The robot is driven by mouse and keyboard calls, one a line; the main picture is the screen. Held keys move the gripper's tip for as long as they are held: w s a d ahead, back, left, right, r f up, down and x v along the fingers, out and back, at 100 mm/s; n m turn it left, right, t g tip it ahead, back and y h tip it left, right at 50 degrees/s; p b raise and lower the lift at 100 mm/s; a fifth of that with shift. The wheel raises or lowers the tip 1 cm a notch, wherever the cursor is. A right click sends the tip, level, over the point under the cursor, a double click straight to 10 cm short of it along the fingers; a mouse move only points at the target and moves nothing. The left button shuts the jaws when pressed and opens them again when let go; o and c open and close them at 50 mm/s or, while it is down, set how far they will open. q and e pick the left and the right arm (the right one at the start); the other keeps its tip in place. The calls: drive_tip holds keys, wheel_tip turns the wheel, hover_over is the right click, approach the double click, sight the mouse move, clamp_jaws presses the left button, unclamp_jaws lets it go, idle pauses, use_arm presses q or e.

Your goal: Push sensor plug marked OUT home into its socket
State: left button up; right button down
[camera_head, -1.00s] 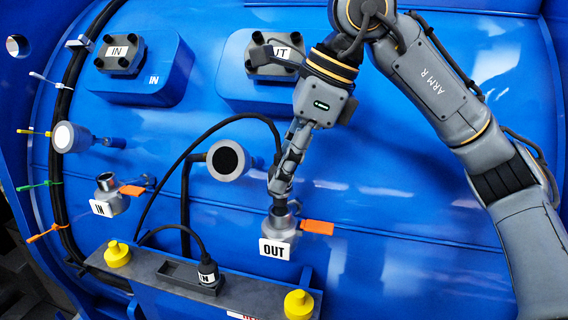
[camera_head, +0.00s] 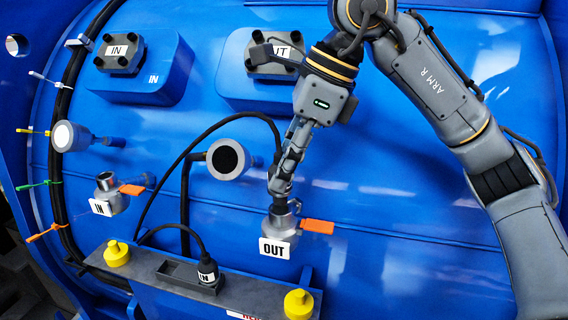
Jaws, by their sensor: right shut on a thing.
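The OUT socket (camera_head: 279,226) is a grey metal fitting on the blue housing, with a white OUT label (camera_head: 275,248) and an orange tab (camera_head: 317,226) at its right. My right gripper (camera_head: 279,192) points down right at the socket's mouth, shut on the sensor plug, which its fingers mostly hide. A black cable loops up from the fingers and down to the left. How deep the plug sits in the socket cannot be told. My left gripper is not in view.
The IN socket (camera_head: 107,195) with its orange tab stands to the left, empty. A grey ledge (camera_head: 250,297) below carries yellow knobs (camera_head: 117,254) and a black IN plug (camera_head: 207,270) in a holder. A round-faced fitting (camera_head: 228,160) sits close left of my gripper.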

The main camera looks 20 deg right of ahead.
drive_tip(key=shift+f+b, duration=1.45)
drive_tip(key=shift+f, duration=0.25)
drive_tip(key=c, duration=0.9)
unclamp_jaws()
drive_tip(key=shift+c, duration=0.2)
drive_tip(key=v, duration=1.2)
drive_tip(key=shift+r, duration=0.1)
